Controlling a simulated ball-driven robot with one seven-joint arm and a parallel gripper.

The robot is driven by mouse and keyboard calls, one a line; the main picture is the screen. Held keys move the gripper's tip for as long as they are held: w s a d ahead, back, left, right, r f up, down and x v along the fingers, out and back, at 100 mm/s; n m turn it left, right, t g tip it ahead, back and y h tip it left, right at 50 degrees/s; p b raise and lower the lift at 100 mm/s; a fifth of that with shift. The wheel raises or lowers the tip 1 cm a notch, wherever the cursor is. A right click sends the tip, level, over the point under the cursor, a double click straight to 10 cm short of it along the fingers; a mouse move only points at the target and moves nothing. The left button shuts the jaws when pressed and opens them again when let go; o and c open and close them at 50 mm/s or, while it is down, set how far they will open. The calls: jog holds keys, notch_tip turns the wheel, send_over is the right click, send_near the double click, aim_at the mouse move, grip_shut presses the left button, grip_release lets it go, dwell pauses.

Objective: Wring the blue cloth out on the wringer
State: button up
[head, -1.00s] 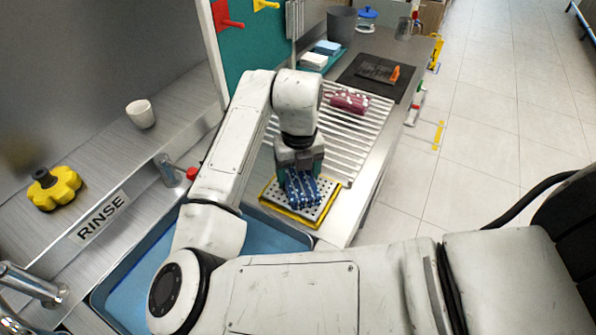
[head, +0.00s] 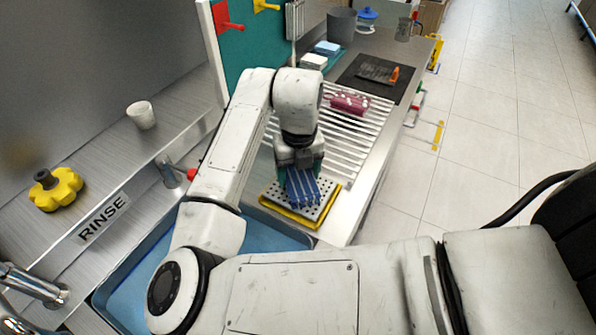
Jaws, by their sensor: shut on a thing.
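The blue cloth (head: 302,188) with pale stripes is bunched under my gripper (head: 298,172) in the middle of the head view. My gripper points down and is shut on the cloth. The cloth lies over the wringer (head: 325,210), a grey perforated plate with a yellow frame at the edge of the blue basin. The cloth's underside is hidden, so I cannot tell whether it touches the plate all over. My fingertips are partly hidden by the cloth.
The blue basin (head: 135,275) is at lower left. A red tap knob (head: 191,174) and white cup (head: 141,114) are left of my arm. A dark mat (head: 372,76) lies farther back.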

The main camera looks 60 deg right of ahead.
jog(key=shift+r+p, duration=1.8)
jog(key=shift+r, duration=1.2)
